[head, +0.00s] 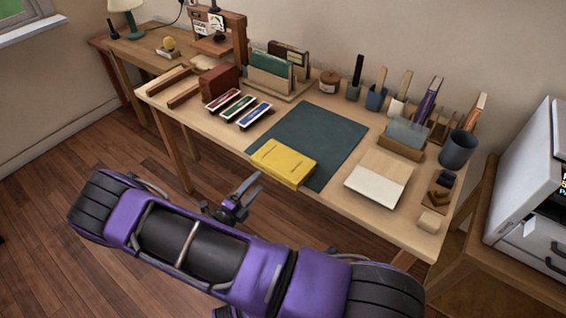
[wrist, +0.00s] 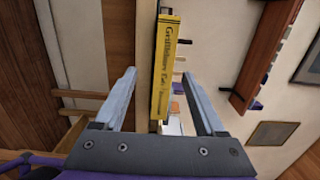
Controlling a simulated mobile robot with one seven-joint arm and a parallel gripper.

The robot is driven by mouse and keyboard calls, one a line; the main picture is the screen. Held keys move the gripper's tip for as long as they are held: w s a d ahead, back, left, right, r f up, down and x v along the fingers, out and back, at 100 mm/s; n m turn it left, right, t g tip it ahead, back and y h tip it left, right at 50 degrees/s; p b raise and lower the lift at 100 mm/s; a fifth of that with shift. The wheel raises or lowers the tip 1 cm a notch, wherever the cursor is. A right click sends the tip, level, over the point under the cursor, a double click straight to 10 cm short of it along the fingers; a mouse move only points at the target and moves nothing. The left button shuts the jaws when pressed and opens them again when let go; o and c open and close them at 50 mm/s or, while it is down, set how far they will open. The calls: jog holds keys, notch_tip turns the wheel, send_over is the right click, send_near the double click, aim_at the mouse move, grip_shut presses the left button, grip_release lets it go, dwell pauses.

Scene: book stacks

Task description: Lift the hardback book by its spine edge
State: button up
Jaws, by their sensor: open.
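A yellow hardback book (head: 283,162) lies flat on a dark green desk mat (head: 322,132), close to the desk's front edge. In the wrist view the book (wrist: 165,65) shows its spine with dark lettering, between and beyond my two fingers. My gripper (head: 240,192) is in front of the desk, to the left of and below the book in the head view. In the wrist view my gripper (wrist: 165,90) is open, with its fingers wide apart and nothing between the tips. It is apart from the book.
The wooden desk (head: 215,126) holds several colored trays (head: 238,106) to the left and a cream pad (head: 380,178) right of the book. Holders and a dark cup (head: 458,149) stand farther right. A white cabinet (head: 530,190) is at the right. The mat behind the book is clear.

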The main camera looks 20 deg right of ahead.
aim_at(266, 170)
jog(key=x, duration=0.5)
jog(key=shift+w+d+r, duration=0.2)
jog(key=shift+w+r, duration=0.1)
jog(key=shift+r, duration=0.05)
grip_shut()
jog(key=shift+r, duration=0.1)
dwell(1.1)
